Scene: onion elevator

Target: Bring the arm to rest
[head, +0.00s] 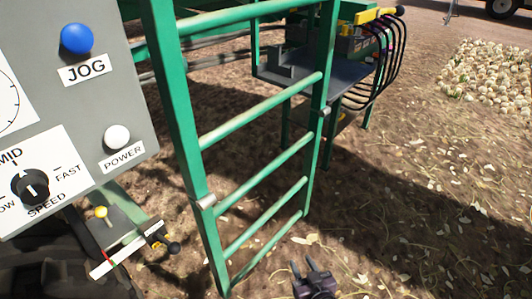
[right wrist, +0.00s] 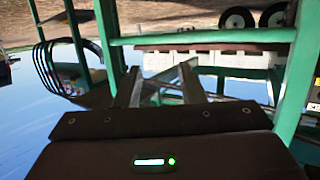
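My right gripper (head: 303,266) shows at the bottom edge of the head view, right of the foot of the green ladder and above the straw-covered ground. Its two fingers stand apart with nothing between them. In the right wrist view the fingers of the right gripper (right wrist: 158,80) are also spread and empty, with green frame bars beyond them. My left gripper is in neither view.
A green ladder (head: 262,107) stands in the middle. A grey control panel (head: 115,115) with a blue JOG button (head: 77,39), a white POWER button (head: 117,137) and a SPEED knob (head: 30,186) is at left. Onions (head: 490,80) lie at far right. Ground at lower right is free.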

